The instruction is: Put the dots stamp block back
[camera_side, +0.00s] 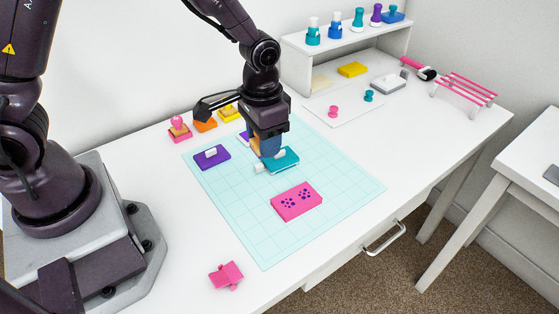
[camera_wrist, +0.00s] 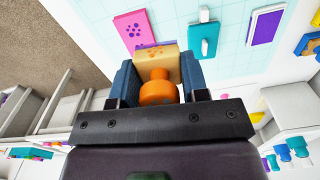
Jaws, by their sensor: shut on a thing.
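My gripper (camera_wrist: 157,78) is shut on a tan stamp block (camera_wrist: 170,56) with a round orange knob. The block's face bears a small orange print, too small to tell whether it is dots. In the side view, my gripper (camera_side: 268,148) is above the cutting mat, behind the teal block, and mostly hides the stamp. At the back left stand a pink stamp with a knob (camera_side: 179,129), an orange block (camera_side: 205,123) and a yellow block (camera_side: 229,114).
On the mat (camera_side: 255,228) lie a pink piece with purple spots (camera_side: 297,201), a teal block (camera_side: 283,160) and a purple block (camera_side: 211,157), both with white handles. The mat's front is clear.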

